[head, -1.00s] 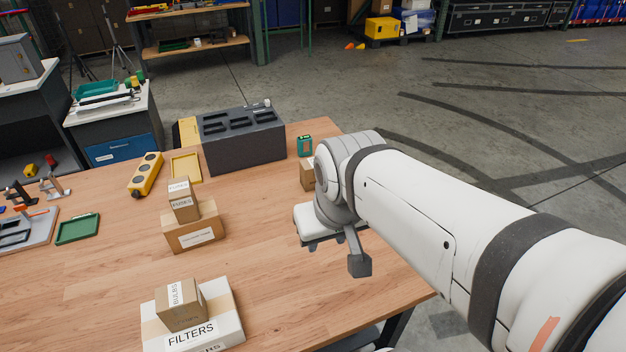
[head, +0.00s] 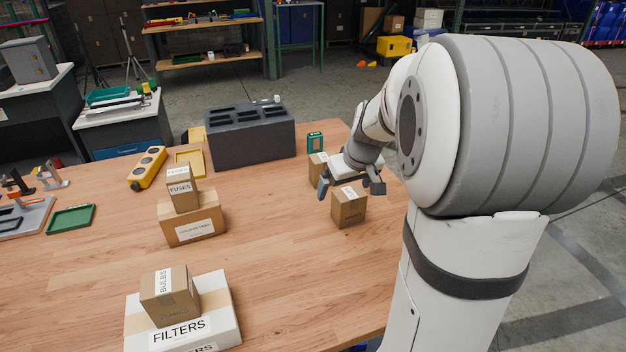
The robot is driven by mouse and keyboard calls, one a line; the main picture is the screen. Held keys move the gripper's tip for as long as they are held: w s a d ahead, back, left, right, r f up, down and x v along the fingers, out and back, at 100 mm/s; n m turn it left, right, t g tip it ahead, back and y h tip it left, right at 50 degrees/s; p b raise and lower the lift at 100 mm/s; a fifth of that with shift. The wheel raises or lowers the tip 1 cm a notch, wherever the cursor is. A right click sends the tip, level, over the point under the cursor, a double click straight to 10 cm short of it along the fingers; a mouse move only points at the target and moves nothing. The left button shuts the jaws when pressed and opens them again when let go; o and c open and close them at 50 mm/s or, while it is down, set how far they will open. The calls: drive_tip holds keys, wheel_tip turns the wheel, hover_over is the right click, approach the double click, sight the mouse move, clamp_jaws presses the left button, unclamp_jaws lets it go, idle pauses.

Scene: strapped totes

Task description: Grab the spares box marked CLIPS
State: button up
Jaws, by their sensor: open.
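No label in view reads clearly as CLIPS. A small brown box (head: 348,208) stands on the right part of the table, with a white label on top too small to read. My gripper (head: 349,187) is open and empty, fingers pointing down, just above or behind this box; the exact gap is hard to judge. Another small brown box (head: 317,168) stands behind it, partly hidden by my gripper, its label unreadable. A box marked FUSES (head: 181,189) sits on a wider labelled carton (head: 193,222). A box marked BULBS (head: 170,297) lies on a white carton marked FILTERS (head: 222,310).
A dark grey block with slots (head: 252,137) and a green device (head: 315,143) stand at the table's back. A yellow switch box (head: 147,168), yellow tray (head: 187,159) and green tray (head: 71,219) lie left. The table's middle (head: 270,240) is clear.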

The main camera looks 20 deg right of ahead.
sight(349, 202)
drive_tip(key=w+d+f, duration=0.1)
drive_tip(key=f, duration=0.1)
drive_tip(key=w+d+f+b, duration=0.1)
drive_tip(key=d+f, duration=0.1)
drive_tip(key=shift+w+d, duration=0.25)
drive_tip(key=shift+w, duration=0.15)
drive_tip(key=x, duration=0.7)
drive_tip(key=shift+d+f+p, duration=0.15)
drive_tip(key=shift+d+p, duration=0.2)
drive_tip(key=shift+p, duration=0.05)
drive_tip(key=shift+c, duration=0.5)
drive_tip(key=c, duration=1.1)
